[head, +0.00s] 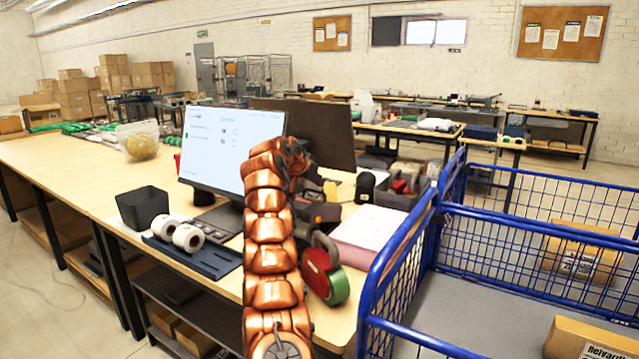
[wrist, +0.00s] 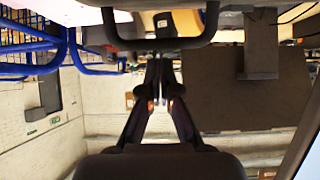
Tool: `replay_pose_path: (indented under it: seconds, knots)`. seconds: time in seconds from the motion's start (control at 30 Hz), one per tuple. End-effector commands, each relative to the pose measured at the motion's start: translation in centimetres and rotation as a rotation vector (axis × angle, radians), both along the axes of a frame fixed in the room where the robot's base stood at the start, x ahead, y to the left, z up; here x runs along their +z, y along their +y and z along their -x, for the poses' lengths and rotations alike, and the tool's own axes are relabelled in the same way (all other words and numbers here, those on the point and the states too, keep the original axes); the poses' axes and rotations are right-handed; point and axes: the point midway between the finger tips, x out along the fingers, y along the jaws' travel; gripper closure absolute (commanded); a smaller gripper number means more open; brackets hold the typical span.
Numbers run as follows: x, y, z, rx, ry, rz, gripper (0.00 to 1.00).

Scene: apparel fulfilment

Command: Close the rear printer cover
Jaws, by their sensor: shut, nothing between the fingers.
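My gripper (wrist: 158,70) is shut and empty, its two dark fingers together in the middle of the wrist view. In the head view the arm's end bends over beside the monitor, and my arm hides much of the bench behind it. A dark machine (head: 318,212), possibly the printer, sits on the bench just right of my arm, partly hidden. A dark U-shaped bar (wrist: 158,43) crosses the top of the wrist view, close to the fingertips. I cannot tell whether it is the rear cover or whether the fingers touch it.
A monitor (head: 228,140) stands left of my arm. A red and green tape dispenser (head: 323,275) is at the bench's front edge. Label rolls (head: 188,237) and a black bin (head: 143,207) lie left. A blue wire cart (head: 405,250) stands close on the right.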

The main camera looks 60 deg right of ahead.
Motion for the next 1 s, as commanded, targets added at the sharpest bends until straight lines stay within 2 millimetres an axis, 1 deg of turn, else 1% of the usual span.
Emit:
replay_pose_path:
  seconds: [0.53,1.0]
  knots:
    - [-0.9,1.3,0.0,0.0,0.0,-0.002,1.0]
    - [-0.8,1.5,0.0,0.0,-0.001,-0.001,1.0]
